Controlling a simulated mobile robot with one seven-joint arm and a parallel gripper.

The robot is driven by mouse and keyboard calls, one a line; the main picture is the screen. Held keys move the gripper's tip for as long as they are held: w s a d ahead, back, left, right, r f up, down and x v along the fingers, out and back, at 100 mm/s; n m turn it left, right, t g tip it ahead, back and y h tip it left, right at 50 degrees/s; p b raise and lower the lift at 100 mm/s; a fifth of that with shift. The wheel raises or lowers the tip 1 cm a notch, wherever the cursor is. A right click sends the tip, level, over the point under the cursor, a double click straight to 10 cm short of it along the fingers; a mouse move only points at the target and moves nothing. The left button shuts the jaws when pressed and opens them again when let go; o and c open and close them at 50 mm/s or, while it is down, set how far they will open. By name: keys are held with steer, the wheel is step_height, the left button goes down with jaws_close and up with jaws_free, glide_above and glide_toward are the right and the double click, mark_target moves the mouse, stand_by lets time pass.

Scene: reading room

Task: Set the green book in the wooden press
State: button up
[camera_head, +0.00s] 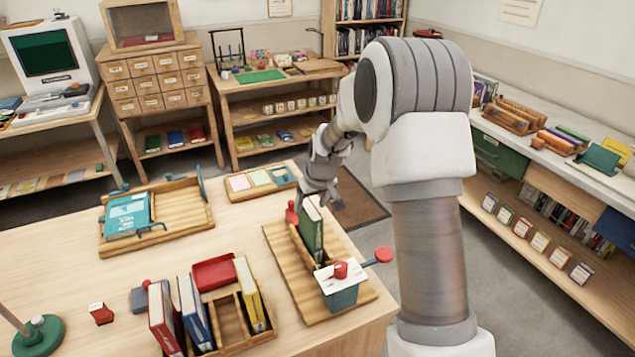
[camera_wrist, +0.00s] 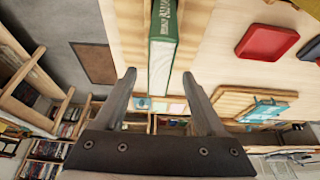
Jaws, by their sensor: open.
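The green book (camera_head: 311,228) stands upright in the wooden press (camera_head: 285,275) on the near table, beside the press's teal block (camera_head: 341,292) with its white top and red knobs. In the wrist view the book (camera_wrist: 163,45) shows its green cover edge and pale pages, lying between the lines of the two fingers. My gripper (camera_wrist: 163,80) is open, with a finger to each side of the book's near end and visible gaps. In the head view my gripper (camera_head: 312,200) is at the book's far upper end; its fingertips are partly hidden there.
A divided wooden rack (camera_head: 235,325) with several books and a red tray (camera_head: 214,273) stands at the near left. Another wooden stand (camera_head: 160,235) holds a teal book (camera_head: 128,214). A card tray (camera_head: 262,178) lies behind the press. The table's left middle is mostly clear.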

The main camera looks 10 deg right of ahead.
steer(key=v, duration=1.2)
steer(key=shift+r, duration=0.15)
steer(key=s+a+r, duration=0.1)
steer(key=s+r, duration=0.8)
steer(key=s, duration=0.5)
steer(key=s+m+t, duration=0.1)
steer(key=s+m, duration=0.1)
steer(key=s, duration=1.4)
steer(key=shift+s+f+h, duration=0.15)
steer(key=shift+s+h, duration=0.2)
steer(key=shift+h, duration=0.05)
